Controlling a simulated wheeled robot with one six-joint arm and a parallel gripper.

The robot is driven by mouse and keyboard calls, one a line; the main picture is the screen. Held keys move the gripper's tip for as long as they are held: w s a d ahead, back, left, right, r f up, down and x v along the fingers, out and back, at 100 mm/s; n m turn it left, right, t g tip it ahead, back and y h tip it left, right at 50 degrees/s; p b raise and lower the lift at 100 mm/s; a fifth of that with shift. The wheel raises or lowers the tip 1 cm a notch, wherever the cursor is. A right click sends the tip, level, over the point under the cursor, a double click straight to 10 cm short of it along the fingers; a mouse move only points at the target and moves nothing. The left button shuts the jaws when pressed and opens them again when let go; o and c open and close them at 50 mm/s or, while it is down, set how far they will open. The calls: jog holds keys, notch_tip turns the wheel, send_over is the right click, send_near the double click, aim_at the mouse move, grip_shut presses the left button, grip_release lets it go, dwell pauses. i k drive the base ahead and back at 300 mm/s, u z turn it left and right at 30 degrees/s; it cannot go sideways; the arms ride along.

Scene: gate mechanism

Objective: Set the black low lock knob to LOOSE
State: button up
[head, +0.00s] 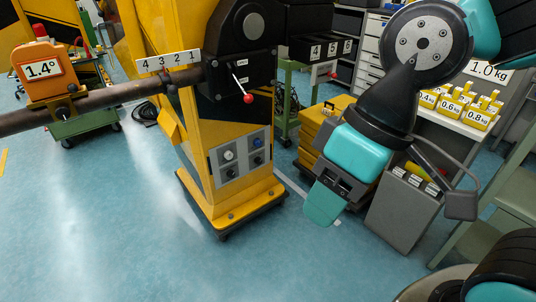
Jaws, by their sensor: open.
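A grey control panel (243,148) is set low on the front of the yellow gate post. It bears a white knob (228,155) at upper left, a black knob (232,172) at lower left, and two dark knobs on the right, an upper (257,142) and a lower (258,161). Their labels, LOOSE among them, are too small to read, so I cannot tell which black knob is the low lock or how it is set. My gripper (323,203) hangs right of the post, pointing down, open, apart from the panel. Nothing shows in it.
The yellow post (205,185) stands on a wide base. A red-tipped lever (248,97) hangs above the panel. A dark bar (120,95) runs left from the post. Yellow cases (312,140) and a grey box (402,208) stand to the right. The blue floor in front is clear.

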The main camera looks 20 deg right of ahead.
aim_at(230, 173)
jog(key=u, duration=0.2)
jog(key=i, duration=1)
jog(key=z, duration=0.6)
